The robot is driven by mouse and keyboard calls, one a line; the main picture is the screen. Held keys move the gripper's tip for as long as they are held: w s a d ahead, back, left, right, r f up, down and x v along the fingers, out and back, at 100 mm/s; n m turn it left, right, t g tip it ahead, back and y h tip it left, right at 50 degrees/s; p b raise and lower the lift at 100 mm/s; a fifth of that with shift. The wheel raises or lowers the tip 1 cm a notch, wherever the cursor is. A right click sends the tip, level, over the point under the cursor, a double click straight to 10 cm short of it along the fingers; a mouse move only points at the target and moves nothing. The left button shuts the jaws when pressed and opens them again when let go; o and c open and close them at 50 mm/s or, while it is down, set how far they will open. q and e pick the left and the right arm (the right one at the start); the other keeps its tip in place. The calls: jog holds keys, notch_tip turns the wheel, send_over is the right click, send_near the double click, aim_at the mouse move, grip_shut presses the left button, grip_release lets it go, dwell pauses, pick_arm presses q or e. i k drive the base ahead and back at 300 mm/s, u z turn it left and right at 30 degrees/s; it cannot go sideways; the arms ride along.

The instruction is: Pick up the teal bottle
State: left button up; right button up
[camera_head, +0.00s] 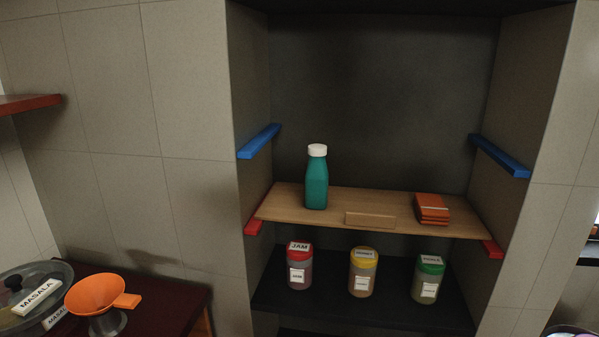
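The teal bottle (316,182) with a white cap stands upright on the left part of a wooden shelf board (280,202) inside a dark alcove. Nothing touches it, and its front is in full view. Neither of my grippers shows in the head view.
Below stand a red-lidded jam jar (299,268), a yellow-lidded jar (362,273) and a green-lidded jar (427,281). Blue rails (259,141) line the alcove walls. An orange funnel (97,294) is lower left.

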aim_at(316, 175)
jog(key=z, duration=1)
jog(key=i, duration=0.8)
jog(key=u, duration=1)
